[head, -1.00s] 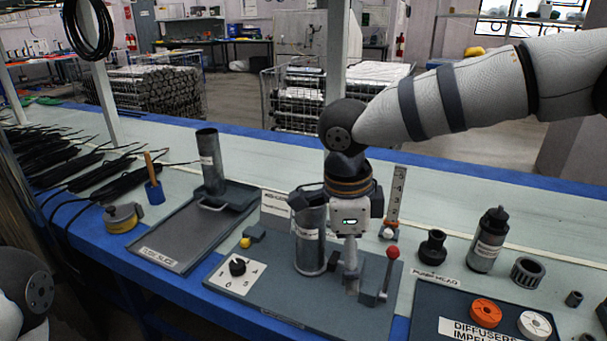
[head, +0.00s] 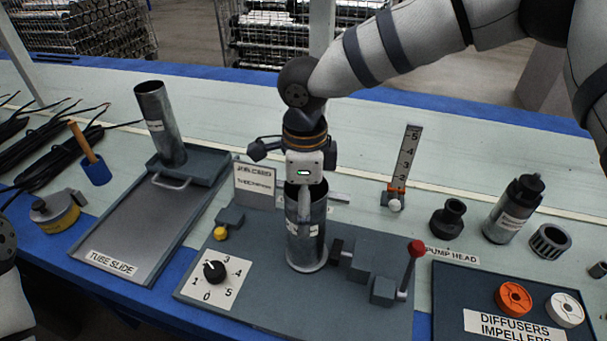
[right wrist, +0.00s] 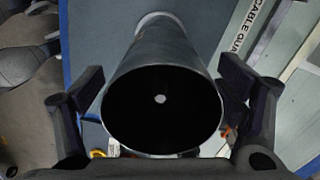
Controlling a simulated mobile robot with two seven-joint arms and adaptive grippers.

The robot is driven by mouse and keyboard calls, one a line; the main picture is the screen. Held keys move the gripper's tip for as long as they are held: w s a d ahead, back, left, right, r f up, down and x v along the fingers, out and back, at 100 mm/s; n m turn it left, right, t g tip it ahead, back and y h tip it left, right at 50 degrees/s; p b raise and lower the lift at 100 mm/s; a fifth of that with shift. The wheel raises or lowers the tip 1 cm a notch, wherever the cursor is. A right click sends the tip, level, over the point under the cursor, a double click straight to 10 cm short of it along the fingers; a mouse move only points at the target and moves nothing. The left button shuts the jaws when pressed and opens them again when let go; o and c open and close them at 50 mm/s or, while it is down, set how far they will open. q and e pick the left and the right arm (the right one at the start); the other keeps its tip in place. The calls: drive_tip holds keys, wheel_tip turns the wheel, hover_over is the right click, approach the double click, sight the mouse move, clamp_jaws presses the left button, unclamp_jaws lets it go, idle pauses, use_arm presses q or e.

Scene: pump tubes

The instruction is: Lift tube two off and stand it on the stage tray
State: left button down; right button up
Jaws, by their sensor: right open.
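A grey metal tube (head: 306,245) with a pale label stands upright on the dark base plate in the middle of the head view. My right gripper (head: 300,160) is above it, open, its fingers spread. In the right wrist view the tube's open mouth (right wrist: 162,108) lies between the two dark fingers, with gaps on both sides. A second grey tube (head: 161,125) stands at the far end of the tray labelled TUBE SLIDE (head: 140,225). No label reading "two" or "stage" is legible.
The base plate (head: 265,295) carries a numbered dial (head: 214,271) and a red-knobbed lever (head: 415,250). An upright scale (head: 408,155) stands behind it. The slide tray's front floor is bare.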

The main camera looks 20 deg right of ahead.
drive_tip(key=shift+f, duration=0.85)
drive_tip(key=c, duration=1.4)
drive_tip(key=o, duration=0.8)
drive_tip(key=shift+f, duration=0.1)
drive_tip(key=c, duration=0.7)
